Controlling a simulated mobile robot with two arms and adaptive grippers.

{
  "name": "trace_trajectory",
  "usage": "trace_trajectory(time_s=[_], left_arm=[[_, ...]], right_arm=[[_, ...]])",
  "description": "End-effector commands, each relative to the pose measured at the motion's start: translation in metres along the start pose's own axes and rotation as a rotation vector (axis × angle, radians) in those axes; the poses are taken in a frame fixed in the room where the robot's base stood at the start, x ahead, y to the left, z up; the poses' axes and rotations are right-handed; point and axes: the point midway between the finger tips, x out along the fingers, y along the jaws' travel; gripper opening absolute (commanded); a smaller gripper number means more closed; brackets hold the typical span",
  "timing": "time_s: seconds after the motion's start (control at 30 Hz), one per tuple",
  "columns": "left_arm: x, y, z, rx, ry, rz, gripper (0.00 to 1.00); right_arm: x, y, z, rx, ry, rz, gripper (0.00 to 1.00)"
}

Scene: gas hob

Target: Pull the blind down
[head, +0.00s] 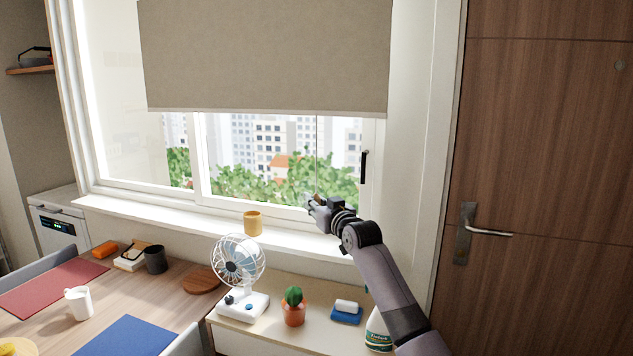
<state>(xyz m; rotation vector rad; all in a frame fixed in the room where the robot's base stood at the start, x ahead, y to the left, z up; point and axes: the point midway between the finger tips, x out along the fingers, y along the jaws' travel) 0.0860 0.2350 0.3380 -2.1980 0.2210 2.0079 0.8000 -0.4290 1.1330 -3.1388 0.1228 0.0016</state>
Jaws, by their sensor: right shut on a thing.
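The beige roller blind (265,55) covers the upper part of the window, and its straight bottom edge hangs above the middle of the glass. A thin cord (316,150) runs down from the blind's bottom edge to my right gripper. My right gripper (312,200) is in front of the lower window, just above the sill, and is shut on the cord's lower end. The fingers hide most of that end. My left gripper is not in the view.
A yellow cup (252,223) stands on the white sill (180,217). A wooden door (545,150) is at right.

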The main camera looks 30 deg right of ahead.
Motion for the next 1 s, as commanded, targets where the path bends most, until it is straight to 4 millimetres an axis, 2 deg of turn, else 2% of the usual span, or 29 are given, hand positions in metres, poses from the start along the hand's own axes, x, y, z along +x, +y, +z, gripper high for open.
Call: trace_trajectory(time_s=[0.03, 0.1, 0.33, 0.53, 0.9, 0.93, 1.0], left_arm=[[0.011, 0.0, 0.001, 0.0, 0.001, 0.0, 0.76], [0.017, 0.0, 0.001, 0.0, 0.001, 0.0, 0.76], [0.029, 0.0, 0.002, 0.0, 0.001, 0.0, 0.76], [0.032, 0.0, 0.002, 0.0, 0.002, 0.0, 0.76], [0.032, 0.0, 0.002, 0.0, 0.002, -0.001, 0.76], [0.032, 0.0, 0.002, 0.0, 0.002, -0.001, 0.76], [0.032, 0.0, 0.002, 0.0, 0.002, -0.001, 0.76]], right_arm=[[0.0, 0.001, 0.022, -0.003, -0.006, 0.001, 0.0], [0.0, 0.001, 0.038, -0.002, -0.005, 0.001, 0.0], [0.0, 0.001, 0.072, -0.002, -0.003, 0.001, 0.0], [0.0, 0.001, 0.083, -0.002, -0.002, 0.001, 0.0], [0.0, 0.001, 0.083, -0.002, -0.001, 0.001, 0.0], [0.0, 0.001, 0.083, -0.002, -0.001, 0.001, 0.21], [0.0, 0.001, 0.083, -0.002, -0.001, 0.001, 0.26]])
